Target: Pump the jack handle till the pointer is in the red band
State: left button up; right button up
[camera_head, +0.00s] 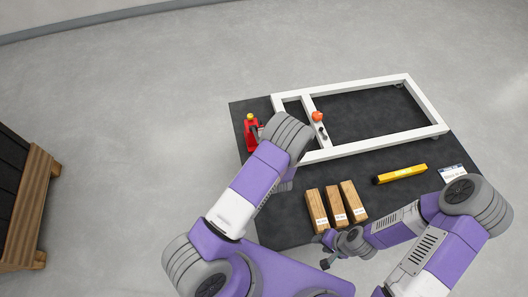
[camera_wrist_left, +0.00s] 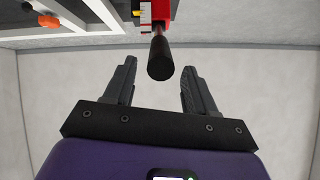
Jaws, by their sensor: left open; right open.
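The red jack (camera_head: 251,137) with a yellow top stands at the left end of the dark table. Its black handle (camera_wrist_left: 160,58) points toward my left gripper (camera_wrist_left: 158,66) in the left wrist view. That gripper is open, and the handle's end shows between its fingertips, with gaps on both sides. I cannot tell how deep the handle lies between them. In the head view my left wrist hides this gripper and most of the handle. A white scale (camera_wrist_left: 146,14) shows beside the jack; pointer and red band cannot be made out. My right gripper (camera_head: 327,250) is open and empty near the wooden blocks.
A white frame (camera_head: 375,88) with an orange-red knob (camera_head: 317,116) lies right of the jack. Several wooden blocks (camera_head: 335,205), a yellow bar (camera_head: 400,174) and a white label card (camera_head: 452,174) lie nearer. A wooden crate (camera_head: 35,195) stands on the floor at left.

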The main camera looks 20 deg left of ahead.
pick_arm(q)
jog(key=v, duration=0.4)
jog(key=shift+w, duration=0.1)
dwell(0.4)
